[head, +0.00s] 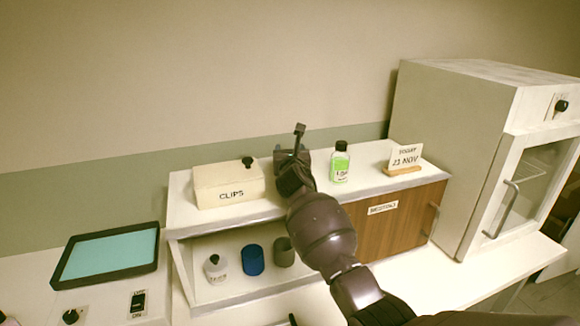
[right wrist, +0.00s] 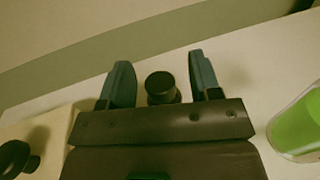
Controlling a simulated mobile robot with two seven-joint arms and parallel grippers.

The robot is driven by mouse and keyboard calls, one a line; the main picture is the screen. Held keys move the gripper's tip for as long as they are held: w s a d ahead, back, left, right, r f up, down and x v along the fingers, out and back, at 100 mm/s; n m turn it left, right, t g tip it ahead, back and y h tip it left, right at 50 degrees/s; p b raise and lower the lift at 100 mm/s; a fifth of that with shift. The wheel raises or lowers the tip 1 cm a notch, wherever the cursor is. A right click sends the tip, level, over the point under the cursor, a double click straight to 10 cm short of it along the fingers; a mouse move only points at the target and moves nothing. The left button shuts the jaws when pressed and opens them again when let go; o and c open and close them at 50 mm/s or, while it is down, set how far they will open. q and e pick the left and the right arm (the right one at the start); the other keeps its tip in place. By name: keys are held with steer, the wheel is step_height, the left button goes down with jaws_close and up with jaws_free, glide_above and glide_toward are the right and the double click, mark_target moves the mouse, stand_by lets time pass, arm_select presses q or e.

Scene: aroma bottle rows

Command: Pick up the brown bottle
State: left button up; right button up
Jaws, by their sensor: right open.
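A dark bottle cap (right wrist: 160,88) stands between the two open fingers of my right gripper (right wrist: 162,82) in the right wrist view. Free space shows on both sides of the cap. The bottle's body is mostly hidden behind the gripper's palm, so its brown colour cannot be confirmed. In the head view my right gripper (head: 291,150) is over the top of the white shelf unit (head: 270,205), between the clips box and the green-label bottle. The brown bottle cannot be made out there behind my arm. My left gripper is not in view.
The clips box (head: 228,185) with a black knob is left of the gripper. A green-label bottle (head: 340,165) and a date card (head: 404,158) are to the right. A white bottle (head: 215,268), a blue cup (head: 253,260) and a grey cup (head: 284,252) stand on the lower shelf.

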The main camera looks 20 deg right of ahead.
jaws_close()
stand_by(0.4)
